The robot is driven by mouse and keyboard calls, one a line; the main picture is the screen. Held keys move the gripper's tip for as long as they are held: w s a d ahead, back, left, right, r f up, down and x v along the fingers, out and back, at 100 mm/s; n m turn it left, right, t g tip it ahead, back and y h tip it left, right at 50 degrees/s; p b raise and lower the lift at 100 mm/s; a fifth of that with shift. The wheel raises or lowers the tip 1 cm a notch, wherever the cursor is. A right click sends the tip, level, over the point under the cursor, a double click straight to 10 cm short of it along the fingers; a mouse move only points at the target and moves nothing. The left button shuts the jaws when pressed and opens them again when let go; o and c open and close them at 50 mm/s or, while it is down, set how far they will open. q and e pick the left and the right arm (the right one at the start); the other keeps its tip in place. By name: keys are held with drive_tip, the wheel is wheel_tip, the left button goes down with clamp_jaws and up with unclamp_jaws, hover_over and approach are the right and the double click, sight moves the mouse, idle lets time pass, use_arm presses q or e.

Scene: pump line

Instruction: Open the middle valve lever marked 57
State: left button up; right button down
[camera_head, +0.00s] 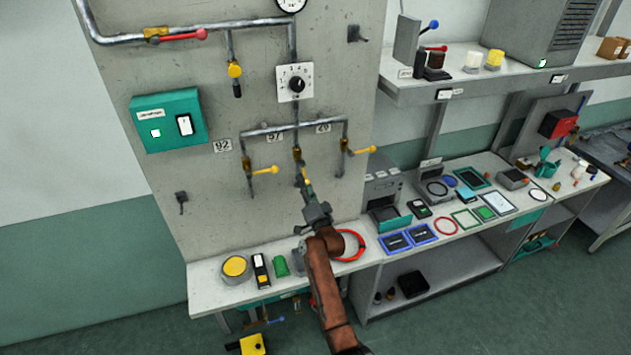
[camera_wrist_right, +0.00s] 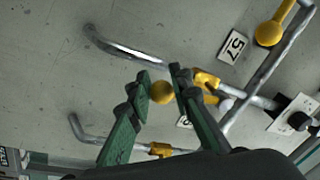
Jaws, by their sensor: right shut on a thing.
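The middle valve (camera_head: 297,154) hangs from the pipe below the label 57 (camera_head: 274,136), which also shows in the wrist view (camera_wrist_right: 234,45). Its yellow lever (camera_head: 304,173) points down and slightly right. My right gripper (camera_head: 308,192) is at the lower end of this lever. In the wrist view its green fingers (camera_wrist_right: 161,76) are closed around the yellow lever's round end (camera_wrist_right: 162,92). The fingers cover part of the lever. My left gripper is not in view.
The left valve lever (camera_head: 265,170), near label 92 (camera_head: 222,146), and the right valve lever (camera_head: 360,151) point sideways to the right. A dial (camera_head: 295,82) and teal box (camera_head: 169,121) are on the panel. A cluttered bench (camera_head: 212,300) lies below my gripper.

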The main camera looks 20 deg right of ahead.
drive_tip(key=shift+a+r+m, duration=0.45)
drive_tip(key=shift+r+m, duration=0.25)
drive_tip(key=shift+r, duration=0.1)
drive_tip(key=c, duration=1.8)
unclamp_jaws()
drive_tip(key=shift+c, duration=0.2)
drive_tip(key=shift+o, duration=1.3)
drive_tip(key=shift+f, duration=0.2)
drive_tip(key=shift+s+f, duration=0.1)
drive_tip(key=shift+f, duration=0.1)
drive_tip(key=s+f, duration=0.1)
drive_tip(key=s, duration=0.6)
drive_tip(key=shift+s+a+f, duration=0.15)
drive_tip(key=shift+a, duration=0.2)
